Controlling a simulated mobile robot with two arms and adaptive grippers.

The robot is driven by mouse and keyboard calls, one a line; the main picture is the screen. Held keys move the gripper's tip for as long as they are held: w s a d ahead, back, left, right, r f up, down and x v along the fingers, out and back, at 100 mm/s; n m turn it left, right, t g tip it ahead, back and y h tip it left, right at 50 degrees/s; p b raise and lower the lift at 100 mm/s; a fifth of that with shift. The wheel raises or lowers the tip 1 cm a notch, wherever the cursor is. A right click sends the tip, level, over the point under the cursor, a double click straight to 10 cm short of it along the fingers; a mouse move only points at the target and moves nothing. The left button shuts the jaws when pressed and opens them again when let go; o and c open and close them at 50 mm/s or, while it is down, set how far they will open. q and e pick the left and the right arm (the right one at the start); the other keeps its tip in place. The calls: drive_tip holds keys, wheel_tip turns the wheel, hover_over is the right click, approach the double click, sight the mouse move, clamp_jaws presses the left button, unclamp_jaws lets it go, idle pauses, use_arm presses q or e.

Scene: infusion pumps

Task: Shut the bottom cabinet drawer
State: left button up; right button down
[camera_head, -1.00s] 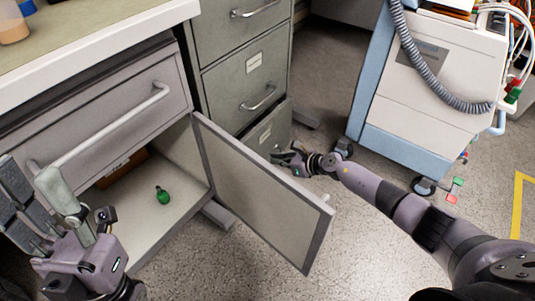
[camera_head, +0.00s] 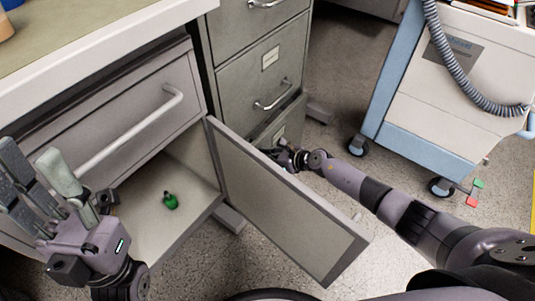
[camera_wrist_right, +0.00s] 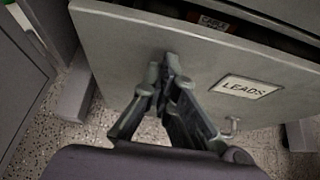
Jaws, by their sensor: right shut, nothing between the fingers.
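The bottom drawer (camera_head: 290,124) of the grey filing cabinet (camera_head: 240,84) is partly hidden behind an open door in the head view. In the right wrist view its front (camera_wrist_right: 118,48), with a "LEADS" label (camera_wrist_right: 245,88) and a small handle (camera_wrist_right: 231,128), stands out with a dark gap along its top edge. My right gripper (camera_head: 278,154) is shut and empty. Its fingertips (camera_wrist_right: 170,70) are at the drawer front, left of the label; whether they touch is unclear. My left gripper (camera_head: 42,172) is open and empty in front of the left cabinet.
An open cabinet door (camera_head: 285,207) juts out between my arms. A small green bottle (camera_head: 170,201) lies in that cabinet's compartment. A closed drawer with a bar handle (camera_head: 130,130) is above.

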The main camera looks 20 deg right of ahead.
sight(258, 148)
drive_tip(key=w+a, duration=0.1)
drive_tip(key=w, duration=0.1)
drive_tip(key=w+a+b, duration=0.1)
drive_tip(key=a, duration=0.1)
drive_tip(key=shift+w+r, duration=0.15)
drive_tip(key=shift+w, duration=0.25)
